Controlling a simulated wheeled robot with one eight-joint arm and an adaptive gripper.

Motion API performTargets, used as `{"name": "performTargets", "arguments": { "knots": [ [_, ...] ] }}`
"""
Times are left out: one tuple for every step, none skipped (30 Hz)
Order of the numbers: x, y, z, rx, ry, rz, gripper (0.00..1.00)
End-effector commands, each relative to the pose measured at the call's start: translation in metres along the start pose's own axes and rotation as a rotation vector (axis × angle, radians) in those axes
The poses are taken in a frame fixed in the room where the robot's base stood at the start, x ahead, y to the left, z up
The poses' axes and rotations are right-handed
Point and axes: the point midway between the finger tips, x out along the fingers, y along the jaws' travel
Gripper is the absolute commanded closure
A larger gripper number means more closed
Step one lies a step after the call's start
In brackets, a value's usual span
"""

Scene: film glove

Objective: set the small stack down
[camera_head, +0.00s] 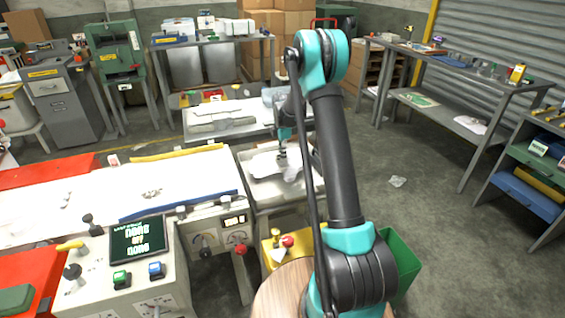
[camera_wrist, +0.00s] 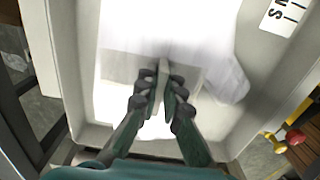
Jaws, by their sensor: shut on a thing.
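My gripper (camera_wrist: 162,88) points down over a pale tray (camera_wrist: 65,75) in the wrist view. Its dark fingers are shut on a small stack (camera_wrist: 163,70), a thin pale piece seen edge-on between the fingertips. White sheets (camera_wrist: 140,30) lie in the tray under it, and a greyish translucent film piece (camera_wrist: 228,82) lies to the right. I cannot tell whether the stack touches the sheets. In the head view my gripper (camera_head: 283,152) is low over the tray (camera_head: 262,199), near the white material (camera_head: 264,165); the stack is too small to tell there.
A machine with a white bed (camera_head: 100,190) and a control box with a screen (camera_head: 138,240) stands left of the tray. A grey table (camera_head: 225,125) is behind it. A green bin (camera_head: 400,262) stands beside my arm. Floor on the right is mostly clear.

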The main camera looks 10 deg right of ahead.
Motion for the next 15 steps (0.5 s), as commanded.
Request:
{"name": "performTargets", "arguments": {
  "knots": [
    [0.007,0.0,0.0,0.0,0.0,0.0,1.0],
    [0.011,0.0,0.0,0.0,0.0,0.0,1.0],
    [0.018,0.0,0.0,0.0,0.0,0.0,1.0],
    [0.022,0.0,0.0,0.0,0.0,0.0,1.0],
    [0.027,0.0,0.0,0.0,0.0,0.0,1.0],
    [0.031,0.0,0.0,0.0,0.0,0.0,1.0],
    [0.033,0.0,0.0,0.0,0.0,0.0,1.0],
    [0.035,0.0,0.0,0.0,0.0,0.0,1.0],
    [0.036,0.0,0.0,0.0,0.0,0.0,1.0],
    [0.036,0.0,0.0,0.0,0.0,0.0,1.0],
    [0.035,0.0,0.0,0.0,0.0,0.0,1.0],
    [0.035,0.0,0.0,0.0,0.0,0.0,1.0],
    [0.035,0.0,0.0,0.0,0.0,0.0,1.0],
    [0.035,0.0,0.0,0.0,0.0,0.0,1.0],
    [0.035,0.0,0.0,0.0,0.0,0.0,1.0]
  ]
}}
